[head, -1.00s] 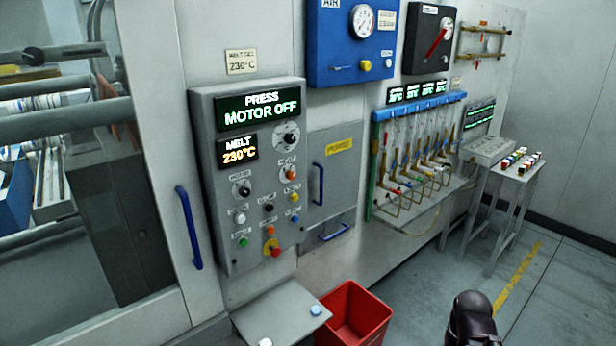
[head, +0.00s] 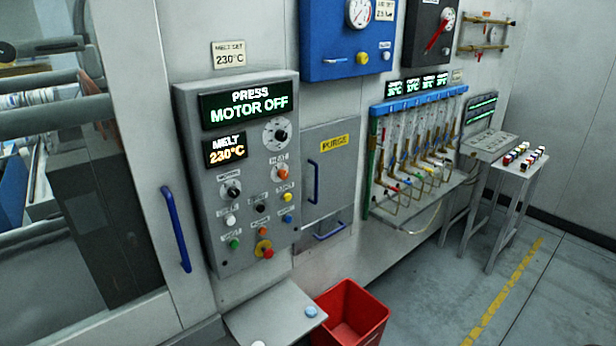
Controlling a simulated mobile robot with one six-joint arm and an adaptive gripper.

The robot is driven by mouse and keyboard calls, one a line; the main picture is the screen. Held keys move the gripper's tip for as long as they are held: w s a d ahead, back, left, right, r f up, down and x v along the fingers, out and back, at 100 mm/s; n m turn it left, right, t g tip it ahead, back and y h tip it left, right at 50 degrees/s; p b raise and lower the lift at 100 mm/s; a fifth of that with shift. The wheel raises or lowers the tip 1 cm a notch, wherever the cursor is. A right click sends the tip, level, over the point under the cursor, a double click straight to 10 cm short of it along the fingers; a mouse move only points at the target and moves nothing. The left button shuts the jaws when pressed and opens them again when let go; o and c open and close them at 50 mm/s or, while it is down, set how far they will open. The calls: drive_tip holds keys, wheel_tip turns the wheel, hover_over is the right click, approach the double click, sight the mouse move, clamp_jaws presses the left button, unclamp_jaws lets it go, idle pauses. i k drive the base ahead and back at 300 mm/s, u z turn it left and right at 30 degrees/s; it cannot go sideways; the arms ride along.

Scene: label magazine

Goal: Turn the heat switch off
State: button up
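The grey control panel (head: 215,262) is on the left half of the wall. Its upper display (head: 247,105) reads "PRESS MOTOR OFF", and the melt display (head: 225,150) reads "230°C". Below and beside them are a black rotary knob (head: 230,191), a dial (head: 280,136), an orange knob (head: 282,174) and several small coloured buttons. The small labels are too blurred for me to tell surely which control is the heat switch or how it is set. My gripper is not in view.
A red bin (head: 372,313) stands on the floor beside a grey shelf (head: 265,315) under the panel. A blue handle (head: 176,229) sticks out left of the panel. A hose rack (head: 375,150) and small table (head: 522,172) are at right. Floor at lower right is clear.

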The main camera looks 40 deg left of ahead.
sight(283, 175)
drive_tip(key=z, duration=0.15)
drive_tip(key=k, duration=1.1)
drive_tip(key=u, duration=1.15)
drive_tip(key=i, duration=1)
drive_tip(key=z, duration=0.1)
